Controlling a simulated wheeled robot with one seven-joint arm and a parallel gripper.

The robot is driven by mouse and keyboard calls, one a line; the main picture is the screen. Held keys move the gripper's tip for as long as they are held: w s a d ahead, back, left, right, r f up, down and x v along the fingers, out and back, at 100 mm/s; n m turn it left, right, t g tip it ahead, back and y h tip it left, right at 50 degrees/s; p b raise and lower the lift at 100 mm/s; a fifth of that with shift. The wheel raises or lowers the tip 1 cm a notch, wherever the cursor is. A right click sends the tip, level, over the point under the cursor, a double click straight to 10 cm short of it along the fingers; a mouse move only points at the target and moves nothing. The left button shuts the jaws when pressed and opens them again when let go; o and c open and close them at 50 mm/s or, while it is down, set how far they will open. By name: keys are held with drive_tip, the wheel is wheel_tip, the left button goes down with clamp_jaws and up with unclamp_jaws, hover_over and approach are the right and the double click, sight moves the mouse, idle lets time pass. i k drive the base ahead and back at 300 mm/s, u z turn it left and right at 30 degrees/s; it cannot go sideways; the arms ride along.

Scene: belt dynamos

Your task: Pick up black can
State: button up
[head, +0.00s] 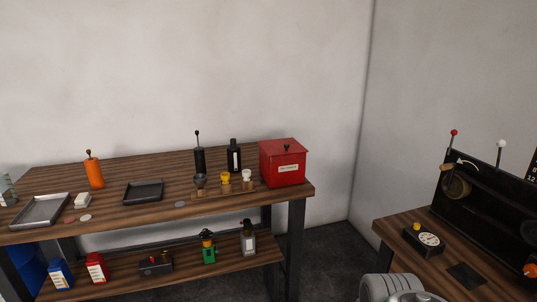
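Two dark items stand at the back of the wooden workbench (135,205), left of the red box. One is a slim black cylinder (199,162) with a thin rod and knob on top. Beside it on the right is a black bottle-shaped container (234,157) with a narrow neck and a white label. Both are upright and apart; I cannot tell which one is the black can. A grey ribbed part of my arm shows at the bottom right, far from both. My gripper's fingers do not show.
A red lidded box (284,163) stands right of the dark items. A small wooden rack (237,188) with stamp-like pieces sits in front of them. A black tray (143,192) and an orange cylinder (94,170) are left. Another table (455,265) with levers stands right.

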sight(233, 150)
drive_tip(key=u, duration=0.7)
drive_tip(key=i, duration=2.2)
drive_tip(key=u, duration=1.05)
